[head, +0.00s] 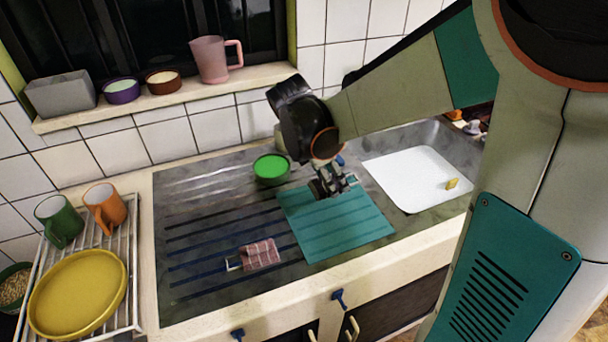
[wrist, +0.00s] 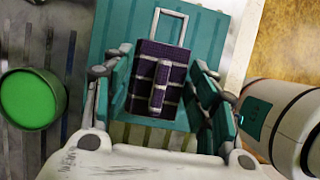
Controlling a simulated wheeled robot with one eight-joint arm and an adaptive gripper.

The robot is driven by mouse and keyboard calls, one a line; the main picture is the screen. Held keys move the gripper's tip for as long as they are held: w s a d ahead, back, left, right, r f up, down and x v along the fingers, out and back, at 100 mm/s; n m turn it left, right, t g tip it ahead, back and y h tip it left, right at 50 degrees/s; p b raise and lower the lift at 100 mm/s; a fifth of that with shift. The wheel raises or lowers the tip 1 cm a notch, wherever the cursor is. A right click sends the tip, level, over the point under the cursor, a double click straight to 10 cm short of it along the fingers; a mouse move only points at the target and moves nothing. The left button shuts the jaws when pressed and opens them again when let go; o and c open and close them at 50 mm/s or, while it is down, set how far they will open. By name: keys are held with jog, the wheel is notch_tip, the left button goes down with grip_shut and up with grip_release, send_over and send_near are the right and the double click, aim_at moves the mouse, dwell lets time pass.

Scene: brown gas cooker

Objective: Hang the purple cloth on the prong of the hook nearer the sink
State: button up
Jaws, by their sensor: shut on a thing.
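The purple cloth (wrist: 142,92), dark with pale grid lines and a pale wire-like loop, is between my gripper's fingers in the wrist view. My gripper (head: 333,187) is shut on it, just above the teal ribbed mat (head: 345,232); the cloth is hard to make out in the head view. A blue hook (head: 339,299) is on the cabinet front below the counter edge, the nearer of two to the sink (head: 440,140). The other blue hook (head: 238,333) is farther left. My gripper is above and behind the hooks, apart from both.
A pink checked cloth (head: 262,253) lies on the ribbed drainer left of the mat. A green bowl (head: 271,168) stands behind it. A rack (head: 133,250) holds a yellow plate (head: 77,292) and two mugs. The white sink insert (head: 405,180) carries a small yellow piece (head: 452,184).

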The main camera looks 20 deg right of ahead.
aim_at(332, 212)
notch_tip(332, 212, down, 10)
jog(key=b, duration=0.3)
jog(key=shift+f, duration=0.1)
jog(key=o, duration=1.2)
